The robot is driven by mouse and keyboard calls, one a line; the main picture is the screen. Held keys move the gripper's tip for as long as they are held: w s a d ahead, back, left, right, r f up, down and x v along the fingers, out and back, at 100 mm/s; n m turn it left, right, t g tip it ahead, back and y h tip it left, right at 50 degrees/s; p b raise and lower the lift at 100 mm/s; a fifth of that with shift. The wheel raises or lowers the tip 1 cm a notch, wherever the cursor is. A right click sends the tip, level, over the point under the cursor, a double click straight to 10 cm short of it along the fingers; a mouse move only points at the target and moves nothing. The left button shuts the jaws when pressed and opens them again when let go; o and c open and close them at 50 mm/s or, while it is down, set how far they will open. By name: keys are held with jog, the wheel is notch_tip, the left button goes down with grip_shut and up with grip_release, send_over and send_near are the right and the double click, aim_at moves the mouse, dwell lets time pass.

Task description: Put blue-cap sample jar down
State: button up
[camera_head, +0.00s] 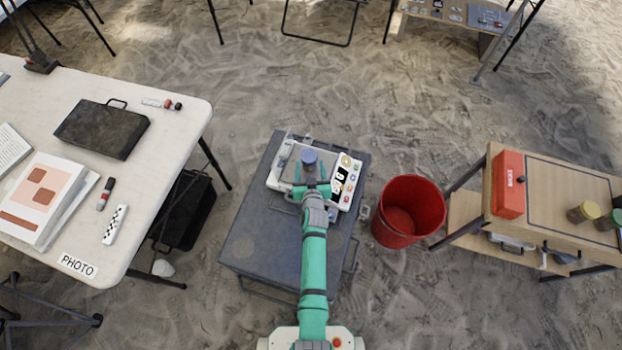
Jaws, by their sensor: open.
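The blue-cap sample jar (309,157) stands upright on a light-coloured device (281,183) with a panel of buttons and a dark display, which looks like a scale. The device lies on top of a dark grey case (253,243). My gripper (310,175) is at the near side of the jar, with its green fingers low around or just beside it. The gripper is open. The jar's lower body is partly hidden by the cap and fingers, so contact between fingers and jar cannot be told.
A red bucket (394,232) stands on the sand right of the case. A wooden table (565,190) at right holds a red box (508,184) and jars with yellow and green caps. A white table (165,88) at left holds a dark case (102,129) and papers.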

jog(key=s+a+f+v, duration=0.1)
jog(key=f+v, duration=0.1)
jog(key=v, duration=2.7)
jog(key=s+r+t, duration=0.1)
jog(key=s+r, duration=1.4)
jog(key=r, duration=0.2)
jog(key=shift+s+a+r+m+t+h, duration=0.3)
jog(key=shift+s+a+r+t+h, duration=0.05)
jog(key=shift+t+h, duration=0.05)
jog(key=shift+o, duration=0.5)
jog(key=shift+f, duration=0.1)
dwell(1.1)
